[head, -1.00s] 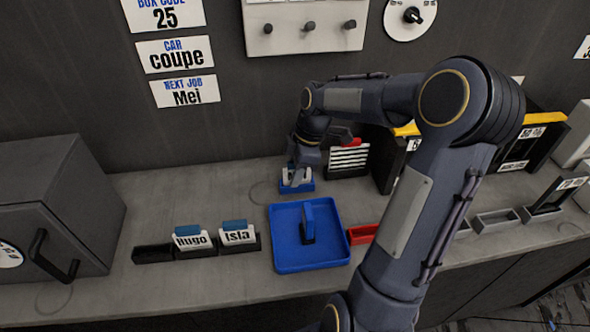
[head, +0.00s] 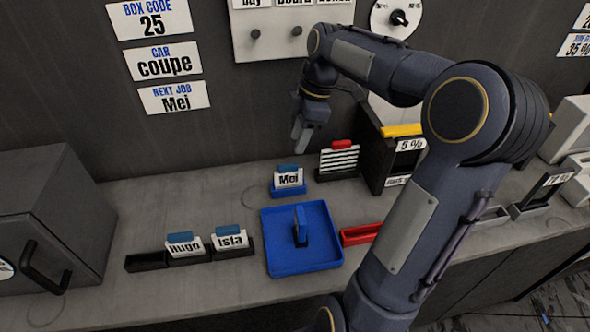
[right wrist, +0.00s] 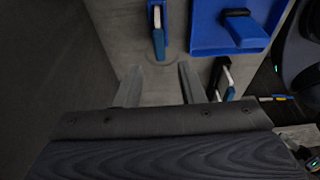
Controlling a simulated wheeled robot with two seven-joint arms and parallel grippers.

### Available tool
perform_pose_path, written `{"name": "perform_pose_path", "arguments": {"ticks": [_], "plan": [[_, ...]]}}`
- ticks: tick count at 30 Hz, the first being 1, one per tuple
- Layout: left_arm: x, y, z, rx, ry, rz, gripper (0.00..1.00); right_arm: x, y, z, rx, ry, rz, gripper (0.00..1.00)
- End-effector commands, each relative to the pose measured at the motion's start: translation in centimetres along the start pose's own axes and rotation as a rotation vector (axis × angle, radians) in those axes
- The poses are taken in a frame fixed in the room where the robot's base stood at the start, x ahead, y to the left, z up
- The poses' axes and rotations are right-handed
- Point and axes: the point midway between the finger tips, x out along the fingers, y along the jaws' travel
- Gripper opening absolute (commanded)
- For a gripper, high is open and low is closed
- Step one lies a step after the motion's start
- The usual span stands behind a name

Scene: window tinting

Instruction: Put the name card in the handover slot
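The white name card "Mei" (head: 289,180) has a blue tab and stands upright in a small blue slot (head: 288,191) at the back of the counter, left of the card rack. The card's blue tab also shows in the right wrist view (right wrist: 159,43), ahead of the fingers. My right gripper (head: 301,143) hangs above and behind the card, near the wall, apart from it. In the right wrist view its two fingers (right wrist: 160,88) are spread with only bare counter between them. My left gripper is not in view.
A blue tray (head: 268,262) with a blue-handled tool lies in front. Cards "Hugo" (head: 184,246) and "Isla" (head: 230,240) stand in black slots left of it. A black slot (head: 146,262) beside Hugo is empty. A striped rack (head: 339,160) and dark box stand right.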

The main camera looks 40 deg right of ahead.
Motion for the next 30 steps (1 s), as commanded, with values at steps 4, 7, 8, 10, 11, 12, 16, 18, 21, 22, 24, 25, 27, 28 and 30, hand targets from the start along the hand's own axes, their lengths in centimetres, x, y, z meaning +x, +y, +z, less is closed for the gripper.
{"name": "perform_pose_path", "arguments": {"ticks": [4, 7, 8, 10, 11, 12, 16, 18, 21, 22, 24, 25, 27, 28, 30], "plan": [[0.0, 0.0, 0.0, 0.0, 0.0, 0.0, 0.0, -0.3, -1.8, -1.1, 0.067, 0.001, 0.025, 0.36], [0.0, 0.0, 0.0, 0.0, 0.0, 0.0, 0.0, -0.5, -5.0, -2.5, 0.202, 0.014, 0.067, 0.36], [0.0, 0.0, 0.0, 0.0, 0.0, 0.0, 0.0, -0.4, -6.2, -2.9, 0.255, 0.023, 0.082, 0.36], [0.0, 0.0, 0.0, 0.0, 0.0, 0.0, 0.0, 0.0, -9.3, -3.8, 0.393, 0.058, 0.114, 0.36], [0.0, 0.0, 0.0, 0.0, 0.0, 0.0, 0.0, 0.2, -10.6, -4.0, 0.456, 0.078, 0.127, 0.36], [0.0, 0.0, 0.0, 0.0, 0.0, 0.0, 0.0, 0.7, -12.3, -4.3, 0.539, 0.106, 0.139, 0.36], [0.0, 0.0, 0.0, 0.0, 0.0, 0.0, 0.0, 2.7, -17.4, -4.8, 0.798, 0.217, 0.149, 0.36], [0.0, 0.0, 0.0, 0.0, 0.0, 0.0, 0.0, 3.9, -19.5, -4.9, 0.917, 0.275, 0.138, 0.36], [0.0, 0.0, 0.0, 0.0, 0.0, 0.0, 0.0, 5.4, -21.7, -5.0, 1.045, 0.34, 0.111, 0.36], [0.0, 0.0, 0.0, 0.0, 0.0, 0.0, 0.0, 5.8, -22.2, -5.0, 1.074, 0.355, 0.104, 0.36], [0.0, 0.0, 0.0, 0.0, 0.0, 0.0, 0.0, 6.4, -23.0, -5.0, 1.124, 0.377, 0.089, 0.36], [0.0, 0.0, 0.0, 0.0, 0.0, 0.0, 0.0, 6.6, -23.2, -5.0, 1.139, 0.384, 0.084, 0.36], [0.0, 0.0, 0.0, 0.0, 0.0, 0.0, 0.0, 6.8, -23.4, -5.0, 1.159, 0.393, 0.079, 0.36], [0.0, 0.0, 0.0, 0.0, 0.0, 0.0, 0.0, 6.8, -23.5, -5.0, 1.163, 0.394, 0.077, 0.36], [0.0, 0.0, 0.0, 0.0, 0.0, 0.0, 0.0, 6.9, -23.5, -5.0, 1.165, 0.393, 0.076, 0.36]]}}
